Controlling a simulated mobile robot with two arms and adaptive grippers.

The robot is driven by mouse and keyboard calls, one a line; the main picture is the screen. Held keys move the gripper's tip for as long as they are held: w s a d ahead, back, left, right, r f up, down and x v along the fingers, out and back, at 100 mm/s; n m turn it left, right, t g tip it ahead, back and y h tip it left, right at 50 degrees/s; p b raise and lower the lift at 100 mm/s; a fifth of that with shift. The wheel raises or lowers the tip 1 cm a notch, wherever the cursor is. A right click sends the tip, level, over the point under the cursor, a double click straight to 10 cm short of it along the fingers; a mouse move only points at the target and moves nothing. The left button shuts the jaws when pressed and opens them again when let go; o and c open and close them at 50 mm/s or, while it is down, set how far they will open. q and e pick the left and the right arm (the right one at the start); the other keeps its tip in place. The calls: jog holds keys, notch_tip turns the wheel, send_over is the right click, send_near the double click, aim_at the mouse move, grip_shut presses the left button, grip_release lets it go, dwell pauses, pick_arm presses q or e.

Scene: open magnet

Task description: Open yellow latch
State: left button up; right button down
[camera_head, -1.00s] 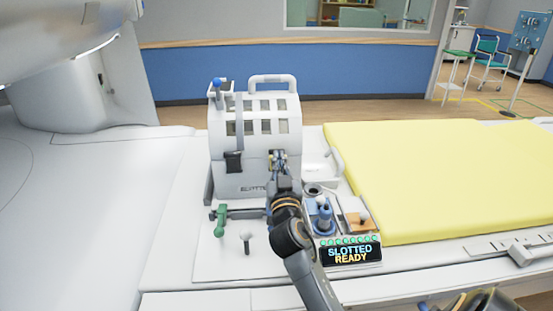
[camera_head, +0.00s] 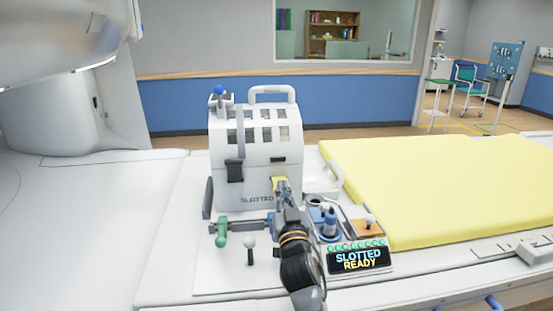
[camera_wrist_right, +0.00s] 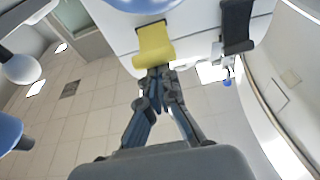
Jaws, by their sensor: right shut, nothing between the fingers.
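The yellow latch (camera_head: 279,184) is on the lower right of the front of the white box (camera_head: 225,185) marked SLOTTED. In the right wrist view the latch (camera_wrist_right: 154,42) sticks out from the white face, just beyond my fingertips. My right gripper (camera_head: 284,192) is shut and empty, with its tips at the latch's lower end; it also shows in the wrist view (camera_wrist_right: 158,76). I cannot tell whether the tips touch the latch. The gripper hides part of the latch in the head view. My left gripper is not in view.
A black handle (camera_head: 235,171) hangs left of the latch. A blue knob (camera_head: 329,223) and the SLOTTED READY display (camera_head: 358,260) are right of my arm. A yellow pad (camera_head: 430,180) lies farther right.

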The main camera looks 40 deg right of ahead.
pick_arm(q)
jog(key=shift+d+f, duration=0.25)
pick_arm(e)
notch_tip(320, 180, up, 9)
jog(key=shift+r, duration=0.2)
dwell(0.5)
dwell(0.4)
